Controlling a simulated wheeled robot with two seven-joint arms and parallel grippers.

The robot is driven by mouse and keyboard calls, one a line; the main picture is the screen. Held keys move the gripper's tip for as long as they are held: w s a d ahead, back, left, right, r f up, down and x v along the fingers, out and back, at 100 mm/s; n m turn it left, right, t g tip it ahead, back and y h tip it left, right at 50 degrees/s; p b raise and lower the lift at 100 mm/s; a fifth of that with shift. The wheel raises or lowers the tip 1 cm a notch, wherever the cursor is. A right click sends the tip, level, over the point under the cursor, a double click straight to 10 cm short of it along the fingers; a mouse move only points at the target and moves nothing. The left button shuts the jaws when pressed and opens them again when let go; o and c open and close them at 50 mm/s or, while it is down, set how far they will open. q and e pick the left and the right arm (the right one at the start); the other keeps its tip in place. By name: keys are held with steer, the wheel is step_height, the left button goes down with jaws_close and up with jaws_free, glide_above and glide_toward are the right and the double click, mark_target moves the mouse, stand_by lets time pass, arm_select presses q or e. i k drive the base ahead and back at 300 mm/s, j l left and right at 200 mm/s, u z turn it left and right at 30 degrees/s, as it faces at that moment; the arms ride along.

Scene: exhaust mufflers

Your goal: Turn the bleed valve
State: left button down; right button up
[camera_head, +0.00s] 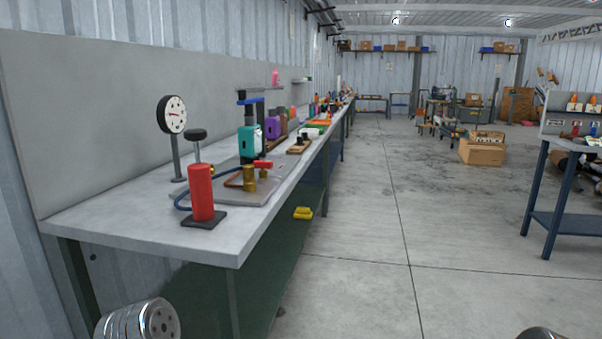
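The bleed valve appears to be the small red lever (264,164) on brass fittings (249,178), on a grey plate (240,198) on the near part of the long workbench. The lever lies about level, pointing sideways. A red hand pump (201,192) with a black knob on top stands on a black base in front of it. A dark blue hose runs from the pump towards the plate, and a copper-coloured pipe meets the brass fittings. Metal parts of my arms show at the bottom left and bottom right edges. Neither gripper's fingers are in view, and nothing touches the valve.
A round dial gauge (172,114) stands on a post behind the pump. A teal block (250,142) and blue-black stand are behind the plate. The workbench (130,225) runs away along the left wall, with a yellow item (303,213) at its front side.

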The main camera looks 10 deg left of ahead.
mark_target(262, 164)
steer(key=z, duration=0.8)
steer(key=i+z, duration=0.2)
steer(key=i, duration=1.6)
steer(key=i+l+u, duration=0.1)
steer(key=i+u, duration=0.35)
steer(key=i+l+u, duration=0.2)
steer(key=i+u, duration=0.25)
steer(key=i+l+u, duration=0.25)
steer(key=u, duration=0.2)
